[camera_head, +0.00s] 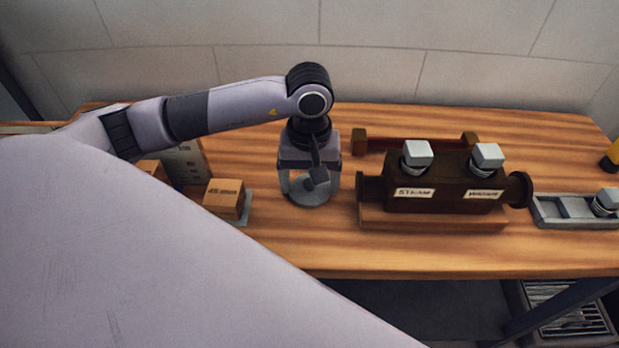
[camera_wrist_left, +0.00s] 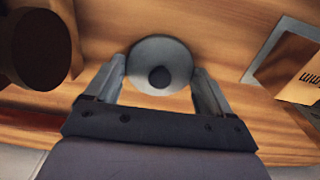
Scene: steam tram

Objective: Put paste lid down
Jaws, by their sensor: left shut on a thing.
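The paste lid (camera_wrist_left: 160,70) is a round grey disc with a dark knob at its middle. In the left wrist view it sits between the two fingers of my left gripper (camera_wrist_left: 160,88), which are shut on opposite sides of its rim. In the head view my left gripper (camera_head: 311,190) points down over the wooden bench, left of the dark block, with the grey lid (camera_head: 314,199) low between its fingers. I cannot tell whether the lid touches the bench. My right gripper is not in view.
A dark block (camera_head: 445,182) labelled STEAM, with two grey-capped fittings on top, stands right of the gripper. Cardboard boxes (camera_head: 224,198) stand to its left. A grey compartment tray (camera_head: 560,211) lies at far right. The bench front (camera_head: 300,250) is clear.

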